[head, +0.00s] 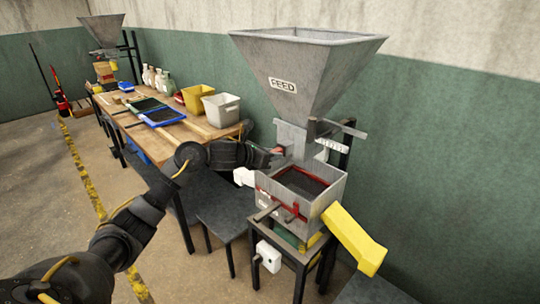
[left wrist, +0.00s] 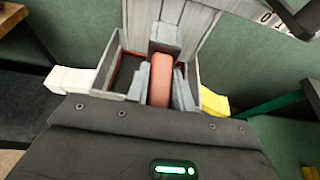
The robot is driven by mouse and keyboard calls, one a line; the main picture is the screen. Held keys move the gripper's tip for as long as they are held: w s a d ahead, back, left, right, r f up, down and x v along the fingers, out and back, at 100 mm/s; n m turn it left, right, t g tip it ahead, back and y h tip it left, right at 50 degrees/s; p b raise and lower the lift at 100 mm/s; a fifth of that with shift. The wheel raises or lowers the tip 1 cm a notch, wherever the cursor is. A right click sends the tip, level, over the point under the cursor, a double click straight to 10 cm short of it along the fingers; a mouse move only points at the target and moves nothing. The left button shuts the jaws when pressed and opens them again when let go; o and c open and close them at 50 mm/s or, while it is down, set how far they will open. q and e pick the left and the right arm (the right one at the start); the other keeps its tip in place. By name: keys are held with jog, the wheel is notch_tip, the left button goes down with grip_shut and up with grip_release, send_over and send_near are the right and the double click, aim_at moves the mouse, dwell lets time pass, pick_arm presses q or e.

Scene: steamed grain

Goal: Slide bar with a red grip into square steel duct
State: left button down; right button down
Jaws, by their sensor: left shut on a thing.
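My left gripper (head: 278,154) is beside the square steel duct (head: 292,138) under the hopper marked FEED. In the left wrist view the gripper (left wrist: 160,88) is shut on a red grip (left wrist: 161,78), which stands between its grey fingers. A grey steel piece (left wrist: 165,36) shows just beyond the grip; I cannot tell whether it is the bar or part of the duct. In the head view the bar is mostly hidden by my gripper, and I cannot tell whether it is inside the duct. My right gripper is not in view.
A steel box (head: 335,190) with a dark, red-edged inside sits below the duct, with a yellow chute (head: 355,240) at its right. The hopper (head: 310,75) stands above. A wooden table (head: 195,128) with bins and trays is behind my left arm.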

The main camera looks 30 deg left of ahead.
pick_arm(q)
jog(key=shift+r, duration=0.2)
jog(key=c, duration=1.1)
grip_release()
jog(key=shift+w+d+f, duration=0.1)
jog(key=shift+f, duration=0.1)
jog(key=shift+s+a, duration=0.2)
jog(key=shift+s, duration=0.2)
jog(key=b+v, duration=0.1)
jog(key=v, duration=0.9)
jog(key=shift+r, duration=0.2)
